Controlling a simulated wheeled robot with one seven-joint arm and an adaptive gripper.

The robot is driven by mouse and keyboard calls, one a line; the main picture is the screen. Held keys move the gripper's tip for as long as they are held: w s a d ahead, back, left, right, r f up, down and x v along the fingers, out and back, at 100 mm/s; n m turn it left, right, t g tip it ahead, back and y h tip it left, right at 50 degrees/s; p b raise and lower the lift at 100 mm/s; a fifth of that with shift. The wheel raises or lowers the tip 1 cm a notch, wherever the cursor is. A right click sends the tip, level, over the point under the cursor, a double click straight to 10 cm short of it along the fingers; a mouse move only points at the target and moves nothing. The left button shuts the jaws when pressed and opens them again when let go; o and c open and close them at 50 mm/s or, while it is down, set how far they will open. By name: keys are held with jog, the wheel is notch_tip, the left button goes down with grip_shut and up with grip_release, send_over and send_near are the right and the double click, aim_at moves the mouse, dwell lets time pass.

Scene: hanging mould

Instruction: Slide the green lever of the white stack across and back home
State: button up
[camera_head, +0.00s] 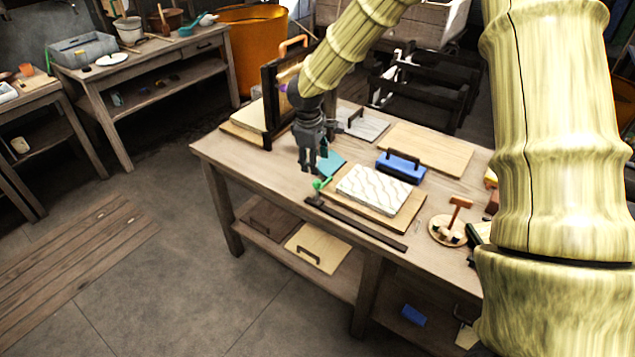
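The white stack (374,192) is a flat block with a wavy patterned top. It lies on a wooden board (402,217) near the front of the workbench. The small green lever (320,184) sticks up at the stack's left end, beside a long dark bar (355,224) along the front edge. My gripper (316,166) hangs fingers down just above and slightly left of the green lever. Its fingers look apart from the lever, but the small gap is hard to judge. Whether the fingers are spread or closed is too small to tell.
A teal piece (330,163) lies right behind my gripper. A blue block with a black handle (400,166) stands behind the stack. A dark upright frame (272,100) stands at the back left. A round wooden piece with a handle (447,230) lies to the right. The bench's front left is clear.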

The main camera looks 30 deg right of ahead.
aim_at(317, 181)
jog(key=shift+w+d+f+p, duration=0.25)
jog(key=shift+f+p, duration=0.15)
jog(key=shift+f, duration=1.3)
jog(key=shift+w+d+f+p, duration=0.2)
jog(key=shift+f+p, duration=0.15)
jog(key=shift+f, duration=1.4)
jog(key=shift+w+d+f+p, duration=0.25)
jog(key=shift+f+p, duration=0.15)
jog(key=shift+f, duration=1.3)
grip_shut()
